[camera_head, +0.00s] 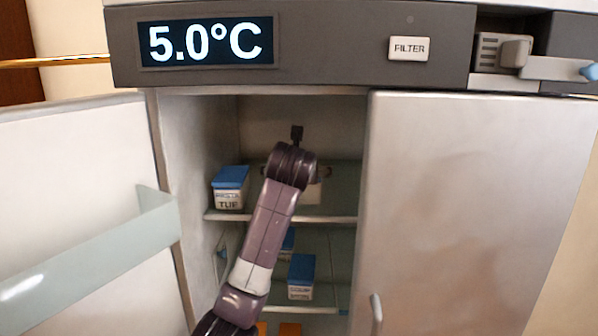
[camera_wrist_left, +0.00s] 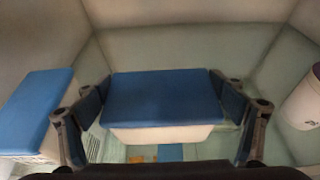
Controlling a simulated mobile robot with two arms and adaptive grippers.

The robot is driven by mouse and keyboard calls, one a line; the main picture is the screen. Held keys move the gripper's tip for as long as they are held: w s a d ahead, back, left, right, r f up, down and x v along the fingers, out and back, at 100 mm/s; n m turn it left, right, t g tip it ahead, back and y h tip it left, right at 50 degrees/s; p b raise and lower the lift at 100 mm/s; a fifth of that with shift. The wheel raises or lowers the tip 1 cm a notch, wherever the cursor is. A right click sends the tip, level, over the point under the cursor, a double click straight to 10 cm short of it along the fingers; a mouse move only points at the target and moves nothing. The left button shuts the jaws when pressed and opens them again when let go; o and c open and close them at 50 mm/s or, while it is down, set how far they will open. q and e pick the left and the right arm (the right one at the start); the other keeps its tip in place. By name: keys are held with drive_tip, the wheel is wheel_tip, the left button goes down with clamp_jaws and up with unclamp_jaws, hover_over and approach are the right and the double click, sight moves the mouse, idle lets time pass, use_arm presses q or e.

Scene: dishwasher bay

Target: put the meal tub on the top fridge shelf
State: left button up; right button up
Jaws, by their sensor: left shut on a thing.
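My left gripper (camera_head: 296,172) reaches into the open fridge at the height of the top shelf (camera_head: 335,219). In the left wrist view its fingers are shut on the two sides of a white tub with a blue lid (camera_wrist_left: 163,100), taken as the meal tub. The tub looks level, with its label out of sight. In the head view my gripper and wrist hide most of it. I cannot tell whether its base touches the shelf. My right gripper is not in view.
Another blue-lidded tub (camera_head: 229,190) stands left on the top shelf, close to my left finger in the wrist view (camera_wrist_left: 32,108). A white rounded container (camera_wrist_left: 301,97) is at right there. A blue-lidded tub (camera_head: 301,275) is on the lower shelf. The fridge door (camera_head: 70,190) stands open left.

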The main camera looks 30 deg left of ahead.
use_arm(q)
drive_tip(key=shift+w+a+f, duration=0.15)
drive_tip(key=shift+w+f, duration=0.1)
drive_tip(key=shift+w, duration=0.4)
drive_tip(key=o, duration=1.2)
drive_tip(key=shift+s, duration=0.15)
drive_tip(key=shift+o, duration=1)
drive_tip(key=shift+s+r, duration=0.15)
drive_tip(key=shift+s, duration=0.15)
drive_tip(key=shift+s+r, duration=0.1)
drive_tip(key=shift+s, duration=0.1)
drive_tip(key=shift+w, duration=0.15)
drive_tip(key=shift+s+d+b, duration=0.2)
drive_tip(key=shift+d+b, duration=0.15)
drive_tip(key=shift+b, duration=0.05)
drive_tip(key=b+v, duration=0.3)
drive_tip(key=v, duration=0.8)
drive_tip(key=shift+s, duration=0.2)
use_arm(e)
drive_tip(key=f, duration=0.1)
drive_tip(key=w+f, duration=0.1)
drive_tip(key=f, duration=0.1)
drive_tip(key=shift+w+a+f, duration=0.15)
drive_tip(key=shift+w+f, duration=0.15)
use_arm(q)
drive_tip(key=shift+w, duration=0.1)
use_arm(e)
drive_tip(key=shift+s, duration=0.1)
